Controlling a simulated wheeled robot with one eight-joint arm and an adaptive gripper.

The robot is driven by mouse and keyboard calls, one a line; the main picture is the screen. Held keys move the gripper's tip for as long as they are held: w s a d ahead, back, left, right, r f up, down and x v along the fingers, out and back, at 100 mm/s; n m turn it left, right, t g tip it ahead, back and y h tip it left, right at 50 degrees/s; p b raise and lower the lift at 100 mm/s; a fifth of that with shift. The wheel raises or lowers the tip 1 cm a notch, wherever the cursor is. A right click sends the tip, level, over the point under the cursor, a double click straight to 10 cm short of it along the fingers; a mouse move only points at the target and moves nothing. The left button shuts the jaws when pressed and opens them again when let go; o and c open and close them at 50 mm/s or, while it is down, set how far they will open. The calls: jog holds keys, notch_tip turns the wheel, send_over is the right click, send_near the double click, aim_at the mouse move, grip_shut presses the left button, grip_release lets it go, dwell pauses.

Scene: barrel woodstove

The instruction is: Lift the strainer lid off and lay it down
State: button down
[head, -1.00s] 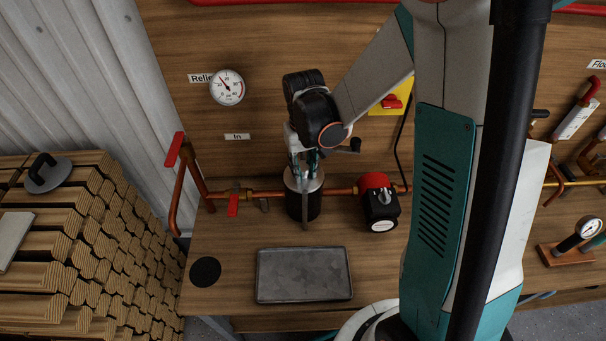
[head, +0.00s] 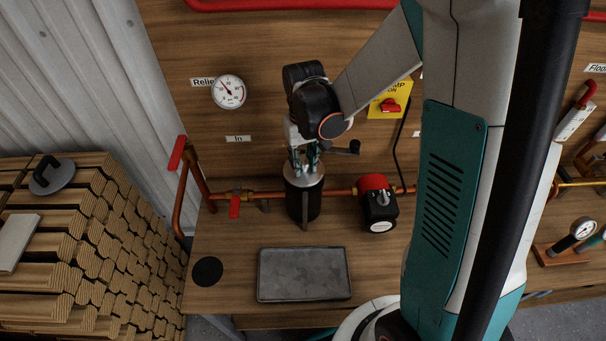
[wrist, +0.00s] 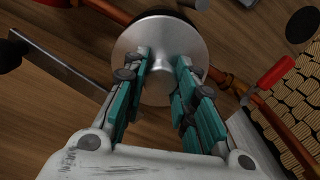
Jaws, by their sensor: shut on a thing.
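The strainer is an upright black cylinder (head: 303,204) in the copper pipe line on the bench, with a round silver lid (head: 306,182) at its top. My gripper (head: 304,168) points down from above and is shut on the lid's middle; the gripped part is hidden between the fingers. In the wrist view the lid (wrist: 133,48) is a shiny disc under my teal fingers (wrist: 161,68). A little of the dark body shows past its rim. I cannot tell whether the lid is clear of the body.
A grey metal tray (head: 304,275) lies empty in front of the strainer, with a round black mat (head: 207,271) to its left. A red-and-black pump (head: 379,205) stands close right. A red-handled valve (head: 235,205) is on the left pipe.

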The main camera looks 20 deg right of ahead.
aim_at(304, 161)
jog(key=shift+r+p, duration=1)
jog(key=shift+r, duration=0.75)
jog(key=shift+f, duration=0.1)
